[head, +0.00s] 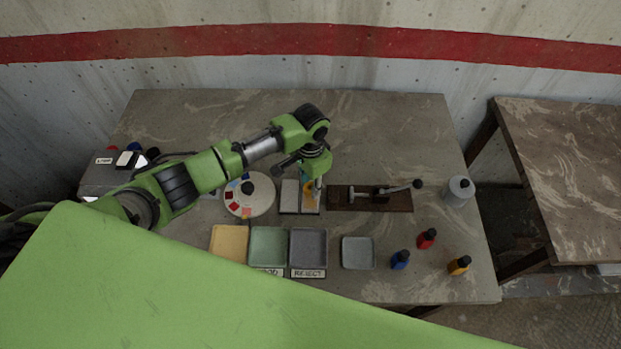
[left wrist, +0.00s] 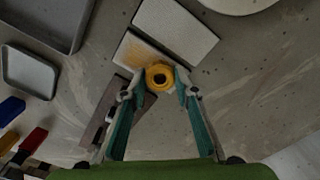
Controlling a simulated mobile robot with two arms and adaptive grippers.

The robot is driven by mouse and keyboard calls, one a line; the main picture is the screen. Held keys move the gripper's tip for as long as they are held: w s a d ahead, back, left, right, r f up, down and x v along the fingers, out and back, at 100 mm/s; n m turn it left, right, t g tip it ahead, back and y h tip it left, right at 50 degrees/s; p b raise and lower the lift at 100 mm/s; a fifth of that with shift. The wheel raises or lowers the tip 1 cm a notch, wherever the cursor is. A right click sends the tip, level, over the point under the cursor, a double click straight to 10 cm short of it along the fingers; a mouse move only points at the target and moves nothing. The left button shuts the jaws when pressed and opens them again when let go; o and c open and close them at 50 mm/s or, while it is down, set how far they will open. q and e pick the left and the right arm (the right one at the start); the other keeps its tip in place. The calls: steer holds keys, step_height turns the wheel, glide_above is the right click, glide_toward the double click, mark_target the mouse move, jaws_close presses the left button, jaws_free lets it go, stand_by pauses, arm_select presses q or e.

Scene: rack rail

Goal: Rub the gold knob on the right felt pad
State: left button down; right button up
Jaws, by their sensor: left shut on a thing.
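My left gripper (head: 313,187) is shut on the gold knob (left wrist: 159,77), a round ring-like piece with a dark centre, which shows between the fingertips in the left wrist view. Whether the knob touches the pad I cannot tell. The left felt pad (head: 289,196) is pale and clean, and lies beside it; it also shows in the left wrist view (left wrist: 175,30). In the head view the gripper partly hides the right pad. My right gripper is not in view.
A dark board with a lever clamp (head: 370,198) lies just right of the pads. A round white disc (head: 262,204) with coloured chips is to their left. Several trays, including a grey one (head: 358,253), are in front. Small bottles (head: 426,238) stand at the right.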

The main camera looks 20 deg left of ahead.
mark_target(310, 205)
arm_select(q)
steer(key=shift+s+d+f, duration=0.1)
steer(key=shift+s+d, duration=0.1)
steer(key=shift+s, duration=0.6)
steer(key=shift+s+d, duration=0.2)
steer(key=shift+s, duration=0.45)
steer(key=shift+s+d, duration=0.2)
steer(key=shift+s, duration=0.4)
steer(key=shift+w+a+b, duration=0.25)
steer(key=shift+w+b, duration=0.05)
steer(key=shift+w, duration=0.6)
steer(key=shift+w+a+b, duration=0.25)
steer(key=shift+w, duration=0.6)
steer(key=shift+w+a+b, duration=0.25)
steer(key=shift+w+b, duration=0.05)
steer(key=shift+w, duration=0.6)
steer(key=shift+s+r+p, duration=0.2)
steer(key=shift+s+p, duration=0.05)
steer(key=shift+p, duration=0.25)
steer(key=shift+s+d+p, duration=0.15)
steer(key=shift+s+p, duration=0.2)
steer(key=shift+s, duration=0.05)
steer(key=shift+s+d+f, duration=0.2)
steer(key=shift+s, duration=0.45)
steer(key=shift+s+d+r, duration=0.1)
steer(key=shift+s+d, duration=0.1)
steer(key=shift+s, duration=0.5)
steer(key=shift+s+d, duration=0.2)
steer(key=shift+s, duration=0.5)
